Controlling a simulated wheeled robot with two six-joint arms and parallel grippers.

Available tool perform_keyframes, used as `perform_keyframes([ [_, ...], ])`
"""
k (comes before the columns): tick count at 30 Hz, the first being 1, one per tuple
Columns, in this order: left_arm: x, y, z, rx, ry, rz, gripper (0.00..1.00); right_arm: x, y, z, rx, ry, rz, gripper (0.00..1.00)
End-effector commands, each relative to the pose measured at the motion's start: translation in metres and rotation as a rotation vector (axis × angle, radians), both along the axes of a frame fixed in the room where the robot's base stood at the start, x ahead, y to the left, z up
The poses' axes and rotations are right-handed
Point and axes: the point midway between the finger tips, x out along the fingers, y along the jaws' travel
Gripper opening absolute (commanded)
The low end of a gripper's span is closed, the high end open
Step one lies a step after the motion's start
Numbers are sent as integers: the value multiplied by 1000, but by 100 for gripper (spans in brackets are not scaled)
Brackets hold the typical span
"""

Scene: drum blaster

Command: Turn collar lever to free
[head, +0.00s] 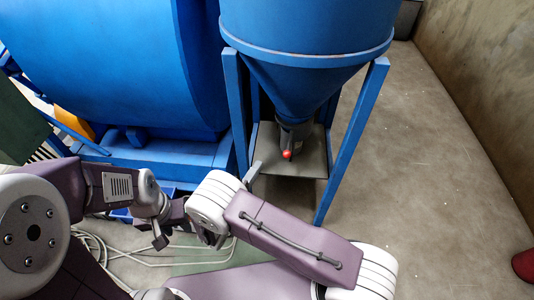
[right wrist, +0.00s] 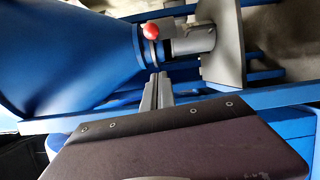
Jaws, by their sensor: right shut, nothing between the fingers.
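The collar lever's red ball knob (head: 287,154) shows at the bottom outlet of the blue hopper. In the right wrist view the red knob (right wrist: 151,32) sits beside the collar (right wrist: 148,52), between the blue cone and a grey outlet pipe (right wrist: 193,40). Most of the lever's arm is hidden behind the knob. My right gripper (head: 252,174) is left of and below the knob in the head view. Its fingers (right wrist: 158,82) are shut and empty, pointing toward the collar, with the knob beyond the tips. My left gripper (head: 160,240) hangs at the lower left, its jaws too small to read.
The blue hopper (head: 305,30) stands on blue legs (head: 352,140) with a grey plate (head: 312,160) under its outlet. A large blue drum (head: 110,60) is at the left. Cables (head: 120,255) lie on the floor below.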

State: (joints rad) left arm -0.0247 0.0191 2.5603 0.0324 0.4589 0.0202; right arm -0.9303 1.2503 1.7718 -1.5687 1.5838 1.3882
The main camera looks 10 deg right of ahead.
Motion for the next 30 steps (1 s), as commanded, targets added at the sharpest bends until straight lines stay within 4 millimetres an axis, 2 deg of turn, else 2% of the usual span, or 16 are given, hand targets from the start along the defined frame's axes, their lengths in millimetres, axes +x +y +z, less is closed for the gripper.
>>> perform_keyframes([
  [3, 0, 0, 0, 0, -1, 0, 36, 2, 5, 0, -2, -7, 20, 0],
  [8, 0, 0, -4, 0, -1, 0, 36, 12, -4, -1, -1, -6, 13, 0],
  [21, 0, 0, -32, 0, 0, 0, 36, 83, -61, -1, -3, -3, 10, 0],
  [25, 0, 0, -36, 0, 0, 0, 36, 73, -80, 1, -4, -1, 12, 0],
  [30, 0, 0, -38, 0, 0, 0, 36, 68, -92, 3, -3, -2, 13, 0],
])
